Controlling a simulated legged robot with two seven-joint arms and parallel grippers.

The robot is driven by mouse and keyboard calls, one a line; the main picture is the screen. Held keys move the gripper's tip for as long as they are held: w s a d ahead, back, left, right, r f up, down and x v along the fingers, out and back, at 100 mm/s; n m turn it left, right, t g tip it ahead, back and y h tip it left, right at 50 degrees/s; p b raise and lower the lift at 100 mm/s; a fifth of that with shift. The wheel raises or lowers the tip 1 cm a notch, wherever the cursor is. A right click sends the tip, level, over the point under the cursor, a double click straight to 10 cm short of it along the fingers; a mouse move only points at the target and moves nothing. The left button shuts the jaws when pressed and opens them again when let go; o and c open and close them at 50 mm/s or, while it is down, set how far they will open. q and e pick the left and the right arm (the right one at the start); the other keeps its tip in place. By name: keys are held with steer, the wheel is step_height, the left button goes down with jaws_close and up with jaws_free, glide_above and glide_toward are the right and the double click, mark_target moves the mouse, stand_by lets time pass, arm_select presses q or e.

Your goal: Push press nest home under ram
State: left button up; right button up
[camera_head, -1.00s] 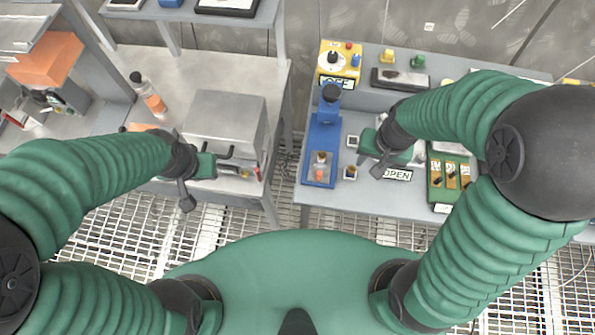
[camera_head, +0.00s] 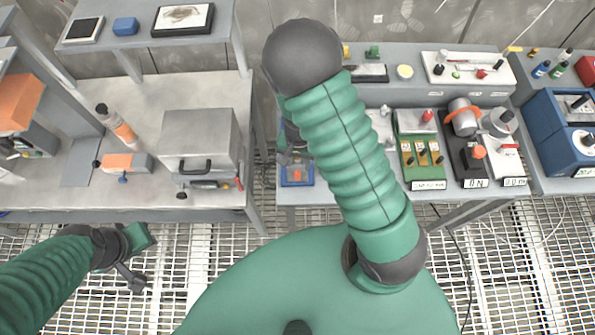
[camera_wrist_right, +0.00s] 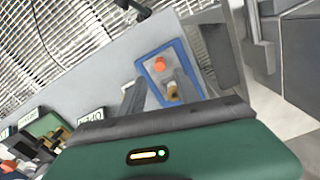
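The blue press base (camera_head: 292,184) stands at the left end of the middle bench; my right arm hides most of the press. In the right wrist view its blue rim (camera_wrist_right: 182,50) frames a pale recess holding an orange piece (camera_wrist_right: 160,64) and a small brass-coloured part (camera_wrist_right: 172,92), which I take as the nest area. The ram is hidden. My right gripper (camera_head: 290,157) is over the press; its spread fingers (camera_wrist_right: 159,80) show either side of the recess, with nothing held. Contact cannot be told. My left gripper (camera_head: 138,262) hangs over the grating, away from the press; its opening is unclear.
The left bench carries a grey lidded box (camera_head: 200,138), a bottle (camera_head: 117,127) and an orange block (camera_head: 119,162). Right of my arm stand a green switch panel (camera_head: 421,150) and a black clamp unit (camera_head: 466,155). A gap separates the two benches.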

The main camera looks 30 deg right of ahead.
mark_target(298, 171)
steer(key=f, duration=0.6)
steer(key=shift+a+f, duration=0.25)
steer(key=shift+a, duration=0.15)
steer(key=shift+s+d, duration=0.1)
steer(key=shift+d, duration=0.15)
steer(key=c, duration=0.3)
steer(key=shift+a, duration=0.1)
jaws_close()
